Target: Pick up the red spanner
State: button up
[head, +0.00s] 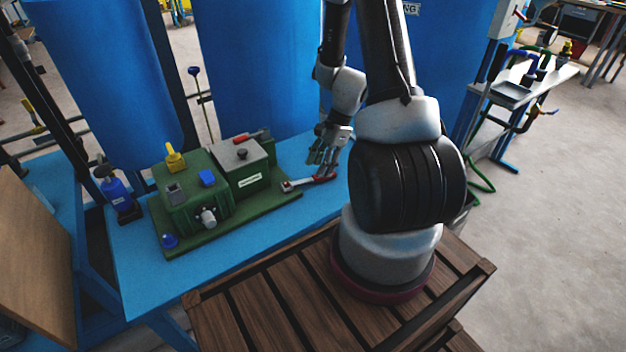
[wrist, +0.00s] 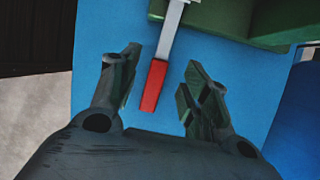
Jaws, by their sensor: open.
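I cannot tell the exact height of the fingertips above the table.
The green machine (head: 243,180) with a red lever on top stands on the blue table (head: 150,285). Large blue tanks (head: 253,70) rise behind. A slatted wooden surface (head: 262,315) lies in front, below my arm.

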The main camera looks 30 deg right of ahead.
jog(key=x, duration=0.4)
grip_shut()
notch_tip(320, 180, up, 10)
dwell(0.8)
jog(key=shift+f, duration=0.1)
